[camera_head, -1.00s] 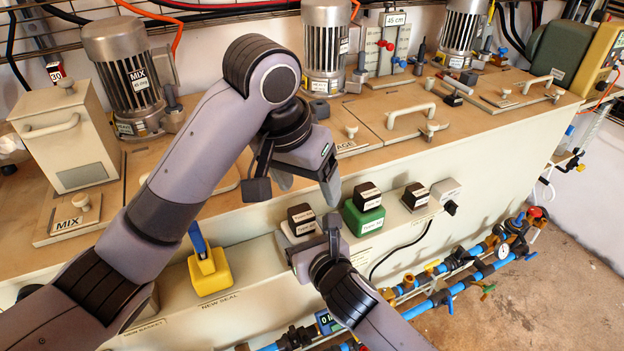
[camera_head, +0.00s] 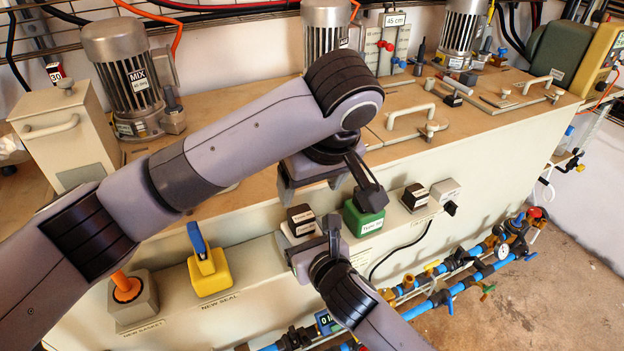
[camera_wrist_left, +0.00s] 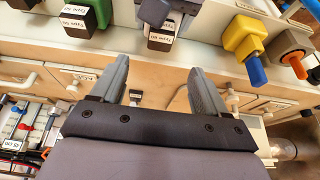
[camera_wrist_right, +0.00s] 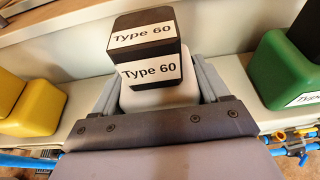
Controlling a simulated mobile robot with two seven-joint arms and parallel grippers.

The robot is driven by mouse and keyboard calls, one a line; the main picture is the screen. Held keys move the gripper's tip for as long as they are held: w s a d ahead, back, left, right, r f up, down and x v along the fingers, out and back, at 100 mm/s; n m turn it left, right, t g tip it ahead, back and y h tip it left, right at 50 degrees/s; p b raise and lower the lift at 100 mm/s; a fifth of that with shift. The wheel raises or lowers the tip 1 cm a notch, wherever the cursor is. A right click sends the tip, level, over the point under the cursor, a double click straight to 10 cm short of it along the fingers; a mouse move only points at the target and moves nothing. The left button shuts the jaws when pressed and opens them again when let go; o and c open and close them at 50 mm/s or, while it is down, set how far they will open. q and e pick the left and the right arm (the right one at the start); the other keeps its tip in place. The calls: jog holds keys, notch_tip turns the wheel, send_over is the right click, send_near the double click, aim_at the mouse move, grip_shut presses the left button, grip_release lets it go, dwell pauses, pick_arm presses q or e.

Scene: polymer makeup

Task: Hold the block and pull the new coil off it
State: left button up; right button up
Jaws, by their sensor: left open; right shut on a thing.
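The block (camera_wrist_right: 150,95) is white, with a dark coil marked Type 60 (camera_wrist_right: 148,40) seated on top. In the head view the coil (camera_head: 301,214) and the block's pale side show at the middle. My right gripper (camera_head: 312,246) is shut on the block, with one finger at each side of it in the right wrist view. My left gripper (camera_head: 328,186) is open and empty, above and behind the coil. In the left wrist view the coil (camera_wrist_left: 162,36) lies beyond the open fingers, apart from them.
A green block (camera_head: 364,216) with a dark coil stands close to the right. A yellow block (camera_head: 209,272) with a blue piece and a grey block (camera_head: 133,300) with an orange piece stand to the left. A machine bench (camera_head: 480,130) rises behind. Pipes (camera_head: 460,285) run below.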

aim_at(301, 213)
pick_arm(q)
jog(key=x, duration=1.1)
jog(key=shift+f, duration=0.25)
jog(key=shift+c, duration=0.3)
jog(key=c, duration=1)
jog(key=shift+w, duration=0.1)
jog(key=shift+c, duration=0.4)
jog(key=shift+r, duration=0.7)
jog(key=shift+r, duration=2.65)
pick_arm(e)
jog(key=o, duration=1.1)
